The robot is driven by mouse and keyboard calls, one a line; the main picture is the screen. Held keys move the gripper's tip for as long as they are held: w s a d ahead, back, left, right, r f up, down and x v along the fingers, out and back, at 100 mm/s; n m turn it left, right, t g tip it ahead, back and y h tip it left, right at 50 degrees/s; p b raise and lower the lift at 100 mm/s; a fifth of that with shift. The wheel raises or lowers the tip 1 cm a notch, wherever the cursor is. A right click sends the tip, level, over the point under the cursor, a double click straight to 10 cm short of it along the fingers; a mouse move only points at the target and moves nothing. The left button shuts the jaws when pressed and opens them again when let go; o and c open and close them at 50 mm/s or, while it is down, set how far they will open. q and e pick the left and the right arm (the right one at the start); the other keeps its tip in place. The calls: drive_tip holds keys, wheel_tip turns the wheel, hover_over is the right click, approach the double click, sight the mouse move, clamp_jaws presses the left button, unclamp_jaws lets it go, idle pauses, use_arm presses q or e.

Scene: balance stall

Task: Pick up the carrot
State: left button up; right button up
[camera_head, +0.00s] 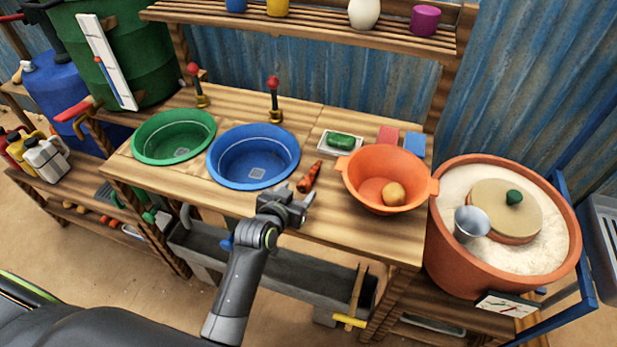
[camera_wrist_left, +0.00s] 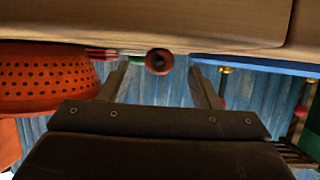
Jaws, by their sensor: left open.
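The carrot (camera_head: 309,177) is a dark orange-red stick lying on the wooden counter between the blue basin and the orange colander. In the left wrist view, which is upside down, its round end (camera_wrist_left: 159,61) shows end-on between my fingertips, farther out. My left gripper (camera_head: 293,196) is open and empty at the counter's front edge, just short of the carrot in the head view. Its two fingers also show in the left wrist view (camera_wrist_left: 158,78), spread on either side of the carrot's end. My right gripper is not in view.
The blue basin (camera_head: 214,167) is left of the carrot, and the green basin (camera_head: 140,145) is farther left. A green soap (camera_head: 341,140) on a dish lies behind.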

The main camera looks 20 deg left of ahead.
sight(302, 188)
use_arm(q)
drive_tip(key=shift+x, duration=1.55)
drive_tip(key=shift+d, duration=0.1)
drive_tip(key=shift+c, duration=0.5)
drive_tip(key=c, duration=1)
